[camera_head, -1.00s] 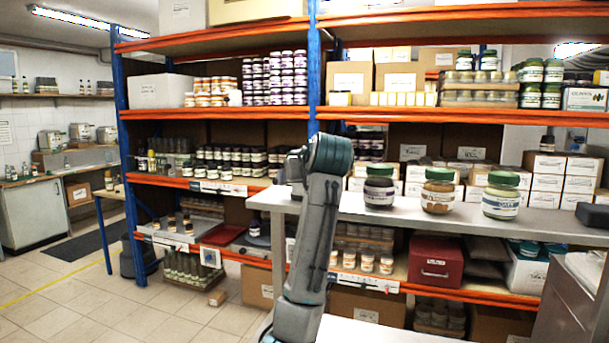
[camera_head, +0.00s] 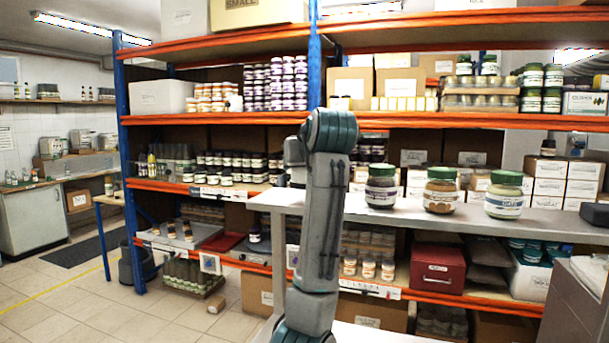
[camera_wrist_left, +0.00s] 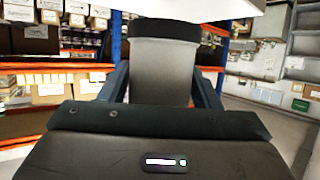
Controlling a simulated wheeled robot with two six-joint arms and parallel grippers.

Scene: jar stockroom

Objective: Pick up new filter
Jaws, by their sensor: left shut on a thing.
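In the left wrist view my left gripper (camera_wrist_left: 163,92) is shut on a dark grey cylindrical thing (camera_wrist_left: 162,65) with a wider black rim (camera_wrist_left: 165,30) at its upper end. One finger is on each side of it. I cannot tell from its look whether it is the new filter. The gripper hides its lower end. In the head view one of my arms rises in the middle, but no gripper shows. My right gripper is in neither view.
A metal counter (camera_head: 455,218) bears three green-lidded jars, the middle one brown (camera_head: 441,194). Orange-beamed shelving (camera_head: 220,112) with jars and boxes stands behind. A white surface (camera_wrist_left: 200,10) lies just above the held thing.

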